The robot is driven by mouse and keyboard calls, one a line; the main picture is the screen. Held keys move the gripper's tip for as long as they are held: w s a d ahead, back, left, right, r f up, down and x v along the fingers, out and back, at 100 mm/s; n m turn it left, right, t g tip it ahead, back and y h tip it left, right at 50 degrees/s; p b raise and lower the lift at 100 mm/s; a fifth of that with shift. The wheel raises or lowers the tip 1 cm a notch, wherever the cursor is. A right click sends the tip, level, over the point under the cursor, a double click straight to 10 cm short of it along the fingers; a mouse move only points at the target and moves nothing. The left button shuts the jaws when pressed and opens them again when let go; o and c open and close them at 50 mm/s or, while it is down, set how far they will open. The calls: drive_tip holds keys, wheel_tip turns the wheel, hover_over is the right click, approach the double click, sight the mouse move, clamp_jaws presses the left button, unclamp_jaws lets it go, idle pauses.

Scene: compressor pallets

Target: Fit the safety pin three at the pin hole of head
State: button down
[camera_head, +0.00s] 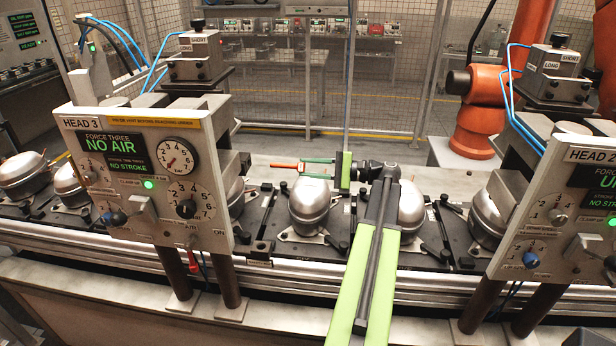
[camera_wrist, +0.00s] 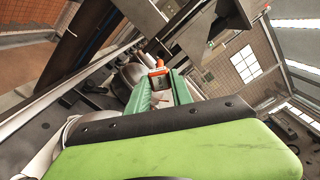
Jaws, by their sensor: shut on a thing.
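My gripper (camera_head: 304,168) reaches left from the green wrist, above the row of compressors and to the right of head 3. Its green jaws are shut on a slim pin with an orange-red end (camera_head: 285,165), which sticks out to the left past the tips. In the wrist view the orange end of the pin (camera_wrist: 158,72) shows just beyond the green jaws (camera_wrist: 162,92). Head 3 (camera_head: 84,160) is a grey box with "NO AIR" and "NO STROKE" on its display, a gauge and dials. The pin is apart from it. I cannot make out its pin hole.
Domed silver compressors (camera_head: 310,203) stand on dark pallets along the rail (camera_head: 310,272). Head 2 (camera_head: 575,210) is at the right. A small red item (camera_head: 207,283) hangs below head 3. An orange robot arm (camera_head: 476,110) and mesh fence stand behind.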

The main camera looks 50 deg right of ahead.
drive_tip(key=shift+s+r, duration=0.1)
drive_tip(key=shift+x, duration=2.9)
drive_tip(key=x, duration=0.9)
drive_tip(key=shift+w, duration=0.25)
idle(2.0)
drive_tip(key=c, duration=1.1)
unclamp_jaws()
drive_tip(key=shift+a, duration=0.1)
drive_tip(key=shift+o, duration=0.2)
approach(298, 167)
drive_tip(key=w, duration=0.1)
drive_tip(key=w+a, duration=0.1)
drive_tip(key=w, duration=0.2)
drive_tip(key=shift+w+a+f, duration=0.15)
drive_tip(key=shift+a+f, duration=0.05)
drive_tip(key=shift+f, duration=0.1)
